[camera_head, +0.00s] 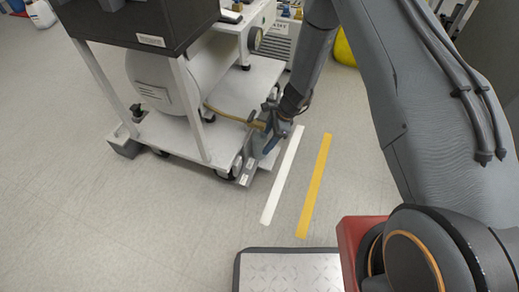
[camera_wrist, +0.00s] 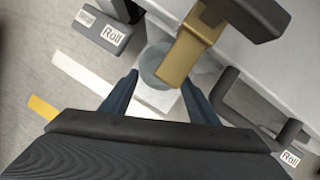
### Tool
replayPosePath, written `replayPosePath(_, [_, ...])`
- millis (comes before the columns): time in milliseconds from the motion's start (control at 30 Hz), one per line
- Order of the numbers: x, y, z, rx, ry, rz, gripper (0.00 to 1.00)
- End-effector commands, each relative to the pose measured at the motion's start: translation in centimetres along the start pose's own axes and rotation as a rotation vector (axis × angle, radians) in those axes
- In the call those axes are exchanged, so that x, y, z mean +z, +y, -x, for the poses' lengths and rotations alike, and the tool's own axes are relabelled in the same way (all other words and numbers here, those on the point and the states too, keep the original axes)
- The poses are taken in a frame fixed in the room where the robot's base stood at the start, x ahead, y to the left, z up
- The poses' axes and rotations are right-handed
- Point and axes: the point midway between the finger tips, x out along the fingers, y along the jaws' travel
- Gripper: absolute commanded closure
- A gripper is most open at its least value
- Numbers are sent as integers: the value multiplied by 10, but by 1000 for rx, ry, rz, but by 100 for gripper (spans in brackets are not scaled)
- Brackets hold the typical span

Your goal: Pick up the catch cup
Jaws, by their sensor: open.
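The catch cup (camera_wrist: 150,62) looks like a round, pale grey, see-through cup in the wrist view. It sits over a small white square plate (camera_wrist: 158,99), partly covered by a brass-coloured fitting (camera_wrist: 182,58). My gripper (camera_wrist: 160,80) is open, its two blue fingers apart on either side of the cup and plate. I cannot tell whether a finger touches the cup. In the head view my gripper (camera_head: 262,142) is low at the right front corner of the white compressor cart (camera_head: 238,90). The cup cannot be made out there.
A dark foot labelled Roll (camera_wrist: 101,32) and a dark bracket (camera_wrist: 232,88) flank the gripper closely. White (camera_head: 283,177) and yellow (camera_head: 315,185) floor strips lie to the right.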

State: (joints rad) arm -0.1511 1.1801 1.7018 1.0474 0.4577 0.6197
Motion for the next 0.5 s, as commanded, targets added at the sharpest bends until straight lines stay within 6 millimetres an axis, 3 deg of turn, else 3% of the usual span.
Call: replayPosePath(500, [3, 1, -52, 0, 1, 1, 45])
